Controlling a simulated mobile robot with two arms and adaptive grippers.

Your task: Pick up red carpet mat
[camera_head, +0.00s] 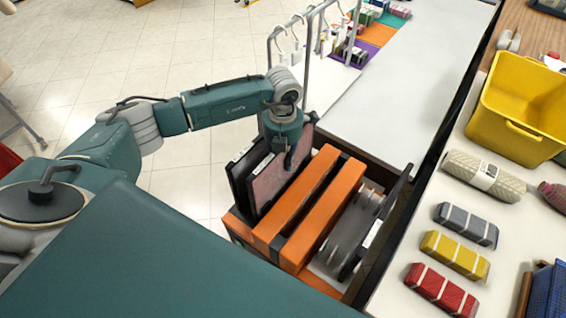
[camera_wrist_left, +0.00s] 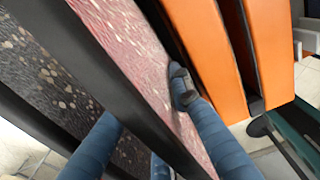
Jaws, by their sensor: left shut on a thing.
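The red carpet mat (camera_head: 270,184) stands upright among other upright panels, its pinkish-red speckled face showing in the head view. In the left wrist view the red carpet mat (camera_wrist_left: 128,48) has a black edge running between my fingers. My left gripper (camera_head: 292,160) is at its upper right part. In the left wrist view my left gripper (camera_wrist_left: 150,118) has one finger on each side of the mat and is shut on it. Parts of the mat's lower area are hidden by the orange panels and my gripper. My right gripper is not in view.
A dark speckled mat (camera_head: 240,172) stands close left of the red one. Orange panels (camera_head: 322,222) stand close on its right. A metal rack with hangers (camera_head: 310,60) rises behind. A white counter (camera_head: 390,85) and a yellow bin (camera_head: 515,135) lie right. Open tiled floor is left.

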